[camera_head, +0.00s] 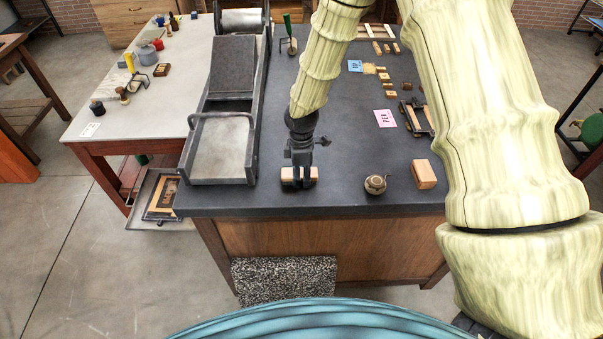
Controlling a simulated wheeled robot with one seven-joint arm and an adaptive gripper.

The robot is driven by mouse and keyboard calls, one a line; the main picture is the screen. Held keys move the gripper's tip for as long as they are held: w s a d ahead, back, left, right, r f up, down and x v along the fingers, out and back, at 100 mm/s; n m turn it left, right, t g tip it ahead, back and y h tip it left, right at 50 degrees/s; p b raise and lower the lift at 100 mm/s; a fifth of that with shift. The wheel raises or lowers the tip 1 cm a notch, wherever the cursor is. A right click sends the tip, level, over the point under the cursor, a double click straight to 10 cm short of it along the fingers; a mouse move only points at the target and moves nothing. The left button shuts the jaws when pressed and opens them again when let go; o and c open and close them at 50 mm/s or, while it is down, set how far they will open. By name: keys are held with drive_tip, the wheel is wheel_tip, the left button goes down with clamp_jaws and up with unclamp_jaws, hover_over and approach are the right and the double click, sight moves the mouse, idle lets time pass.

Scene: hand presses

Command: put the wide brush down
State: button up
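The wide brush (288,174) is a pale wooden block with a darker lower edge. It is at the near edge of the dark tabletop (340,200), right of the long press bed. My gripper (302,180) points down over the middle of the brush, with its dark fingers around it, and appears shut on it. The brush's ends show on both sides of the fingers. I cannot tell whether its underside touches the tabletop or hangs just above it.
A round metal tin (375,185) and a wooden block (424,174) stand to the right near the front edge. The press (218,150) lies to the left. A pink card (385,118) and several small blocks lie farther back. Bare tabletop lies between brush and tin.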

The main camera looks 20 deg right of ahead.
sight(302, 173)
drive_tip(key=o, duration=0.4)
drive_tip(key=shift+r+b, duration=2.15)
drive_tip(key=shift+r, duration=4)
drive_tip(key=shift+s+f, duration=0.1)
